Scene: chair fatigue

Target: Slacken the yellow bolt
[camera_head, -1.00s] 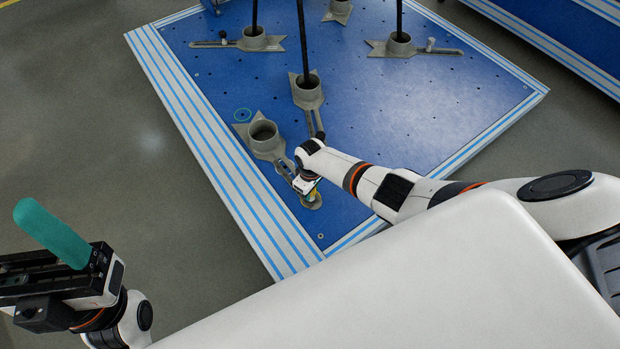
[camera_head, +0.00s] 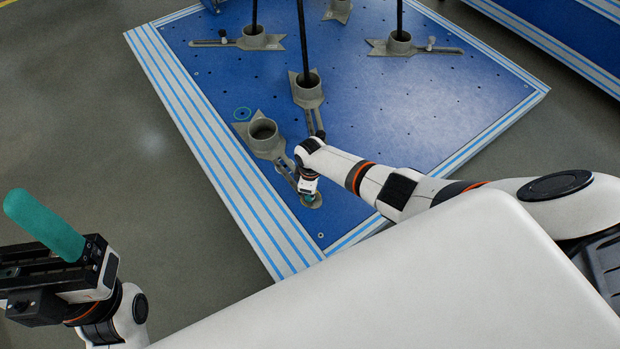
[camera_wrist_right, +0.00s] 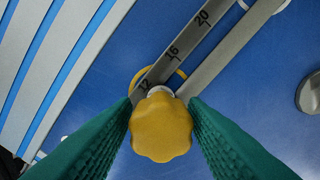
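The yellow bolt (camera_wrist_right: 161,126) has a lobed knob and sits on a grey slotted arm with a number scale (camera_wrist_right: 170,62). It fills the space between the two green fingers of my right gripper (camera_wrist_right: 161,110), which appear to touch it on both sides. In the head view, my right gripper (camera_head: 308,194) points down at the slotted arm's near end and hides the bolt. My left gripper (camera_head: 45,225) is off to the left over the floor, away from the platform. One teal finger shows, so its opening cannot be judged.
The slotted arm joins a grey cup-shaped holder (camera_head: 263,134) on the blue platform (camera_head: 400,130). Other holders carry black poles, one (camera_head: 307,90) close behind my right arm. A round grey piece (camera_wrist_right: 309,94) lies right of the bolt. The striped platform edge (camera_head: 215,150) is to the left.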

